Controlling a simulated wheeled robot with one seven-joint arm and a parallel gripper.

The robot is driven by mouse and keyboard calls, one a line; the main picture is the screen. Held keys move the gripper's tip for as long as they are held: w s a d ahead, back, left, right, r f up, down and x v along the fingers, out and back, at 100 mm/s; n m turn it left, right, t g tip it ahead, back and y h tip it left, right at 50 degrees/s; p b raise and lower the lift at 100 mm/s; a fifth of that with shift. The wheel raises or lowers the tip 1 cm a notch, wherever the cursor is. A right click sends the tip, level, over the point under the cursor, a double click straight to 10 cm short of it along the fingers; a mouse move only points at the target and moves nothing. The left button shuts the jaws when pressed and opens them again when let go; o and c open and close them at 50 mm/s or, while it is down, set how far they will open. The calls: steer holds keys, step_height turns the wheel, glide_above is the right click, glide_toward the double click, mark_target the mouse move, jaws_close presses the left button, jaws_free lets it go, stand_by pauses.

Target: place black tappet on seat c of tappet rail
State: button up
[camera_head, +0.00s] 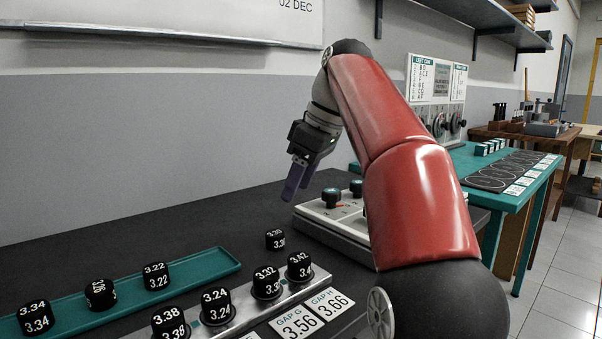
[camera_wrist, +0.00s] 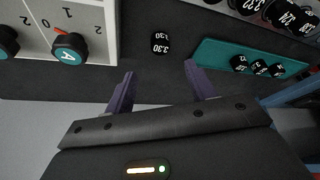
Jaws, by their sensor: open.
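A black tappet marked 3.30 (camera_head: 275,239) stands alone on the dark bench, between the tray and the grey unit. In the wrist view the tappet (camera_wrist: 160,43) lies beyond the gap between my fingers. My gripper (camera_head: 291,187) is open and empty, above the bench and apart from the tappet; its purple fingers also show in the wrist view (camera_wrist: 160,68). The silver tappet rail (camera_head: 240,309) is at the bottom, bearing black tappets marked 3.38, 3.24, 3.32 and 3.42. Gap labels G and H are readable. I cannot make out seat c.
A teal tray (camera_head: 205,259) left of the rail holds several black tappets. A grey unit with dark knobs (camera_head: 310,222) stands right of the lone tappet. My red arm hides part of the right side. The bench by the wall is clear.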

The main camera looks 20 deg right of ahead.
steer(key=shift+o, duration=0.2)
steer(key=shift+r, duration=0.15)
steer(key=m+t+h+b, duration=0.1)
steer(key=m+h+b, duration=0.2)
steer(key=m, duration=0.4)
glide_toward(275, 233)
step_height(275, 233, down, 2)
steer(key=shift+w+a+f, duration=0.1)
steer(key=shift+f, duration=0.05)
steer(key=b+x, duration=0.1)
steer(key=x, duration=0.5)
steer(key=shift+w+f, duration=0.25)
steer(key=shift+w, duration=0.05)
steer(key=shift+c, duration=0.4)
steer(key=c, duration=1.1)
steer(key=shift+r, duration=0.1)
